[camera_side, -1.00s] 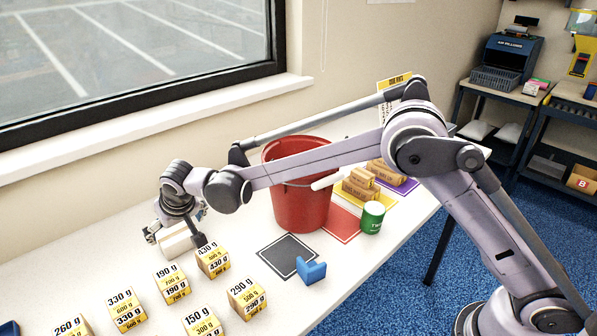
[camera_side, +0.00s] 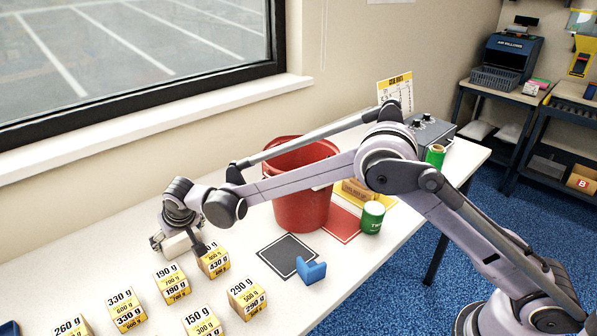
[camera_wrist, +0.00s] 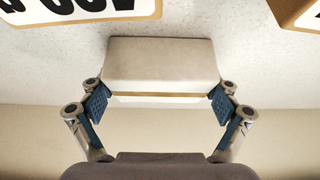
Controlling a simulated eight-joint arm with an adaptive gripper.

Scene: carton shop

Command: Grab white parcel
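The white parcel (camera_side: 179,247) is a small pale box on the white table, beside the yellow and white weight boxes. In the wrist view the parcel (camera_wrist: 160,63) lies straight ahead, with a tan line along its near edge. My gripper (camera_side: 177,241) is low over it, with a finger at each end. In the wrist view my gripper (camera_wrist: 160,101) has its two blue pads spread wide and slanted at the parcel's near corners. It looks open; whether the pads touch the parcel I cannot tell. The arm hides part of the parcel from the side.
A weight box marked 430 g (camera_side: 214,262) stands close to the right of my gripper. Several more weight boxes stand in front. A red bucket (camera_side: 301,205), a dark square mat (camera_side: 287,254), a blue block (camera_side: 311,271) and a green can (camera_side: 372,217) are further right.

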